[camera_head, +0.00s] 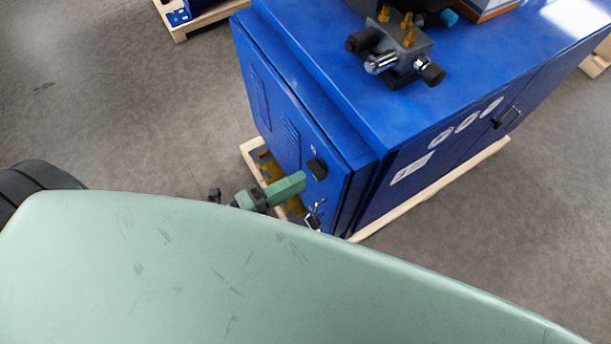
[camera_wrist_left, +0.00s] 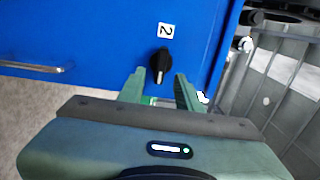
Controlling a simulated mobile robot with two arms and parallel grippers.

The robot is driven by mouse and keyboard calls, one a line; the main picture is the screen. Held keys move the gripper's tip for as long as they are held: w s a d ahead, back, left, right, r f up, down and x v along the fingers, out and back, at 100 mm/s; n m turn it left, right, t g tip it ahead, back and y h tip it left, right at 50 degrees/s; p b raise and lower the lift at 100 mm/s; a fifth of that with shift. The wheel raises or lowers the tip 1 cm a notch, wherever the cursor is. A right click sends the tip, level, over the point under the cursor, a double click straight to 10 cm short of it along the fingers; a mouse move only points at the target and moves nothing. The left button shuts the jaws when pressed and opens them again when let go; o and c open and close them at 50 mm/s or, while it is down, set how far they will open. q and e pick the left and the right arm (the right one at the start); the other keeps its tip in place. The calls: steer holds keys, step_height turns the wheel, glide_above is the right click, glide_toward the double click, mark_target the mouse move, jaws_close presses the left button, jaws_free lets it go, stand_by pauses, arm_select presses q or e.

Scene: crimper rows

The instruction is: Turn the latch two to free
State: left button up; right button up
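Latch two is a black rotary knob (camera_wrist_left: 160,62) on a blue cabinet door, beside a white label with a "2" (camera_wrist_left: 166,31) in the left wrist view. Its grip points up and down in that view. In the head view the black latch (camera_head: 317,169) shows on the cabinet's narrow side. My left gripper (camera_head: 301,180) is just short of the latch. Its green fingers are apart, one on either side of the knob in the left wrist view, with nothing held. I cannot tell whether they touch the knob. My right gripper is not in view.
The blue cabinet (camera_head: 345,95) stands on a wooden pallet (camera_head: 440,190). A metal door handle (camera_wrist_left: 32,67) lies left of the latch in the wrist view. A fitting block (camera_head: 400,50) sits on the cabinet top. A grey wire-mesh structure (camera_wrist_left: 280,85) stands at right in the wrist view.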

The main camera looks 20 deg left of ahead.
arm_select(q)
steer(key=shift+v, duration=2.1)
